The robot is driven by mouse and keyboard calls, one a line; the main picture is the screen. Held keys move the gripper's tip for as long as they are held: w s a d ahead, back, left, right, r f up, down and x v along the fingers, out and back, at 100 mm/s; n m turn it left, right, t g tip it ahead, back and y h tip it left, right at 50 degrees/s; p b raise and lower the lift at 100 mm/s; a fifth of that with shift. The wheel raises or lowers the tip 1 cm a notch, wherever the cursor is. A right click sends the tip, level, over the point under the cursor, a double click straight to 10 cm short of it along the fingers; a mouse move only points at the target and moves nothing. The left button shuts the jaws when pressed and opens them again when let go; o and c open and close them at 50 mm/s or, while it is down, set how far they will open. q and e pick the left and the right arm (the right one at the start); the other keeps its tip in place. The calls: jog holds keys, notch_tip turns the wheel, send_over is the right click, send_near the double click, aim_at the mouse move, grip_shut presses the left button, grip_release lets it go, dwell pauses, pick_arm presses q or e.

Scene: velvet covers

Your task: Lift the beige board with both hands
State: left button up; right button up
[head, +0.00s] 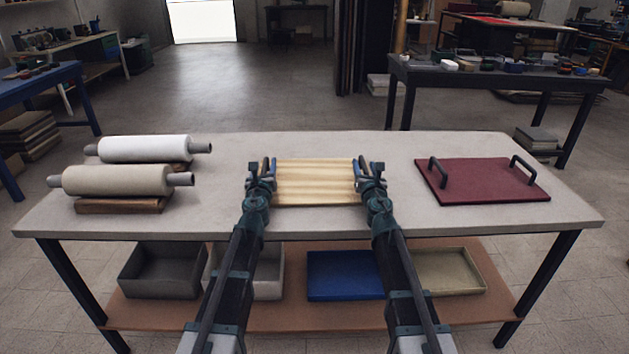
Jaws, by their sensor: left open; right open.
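The beige board (315,183) is a flat striped panel lying on the table between my two grippers. My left gripper (268,168) is open at the board's left edge, and my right gripper (361,170) is open at its right edge. The fingers and wrists cover both side edges, so I cannot tell whether the fingers touch the board or its handles. The board appears level and flat on the tabletop.
The pale table (400,146) carries a white roll (145,149) and a beige roll (115,181) at left. A dark red board (480,181) with two black handles lies at right. Trays, including a blue one (345,275), stand on the lower shelf.

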pick_arm(q)
grip_shut()
pick_arm(e)
grip_shut()
pick_arm(q)
jog(key=shift+d, duration=0.1)
dwell(0.9)
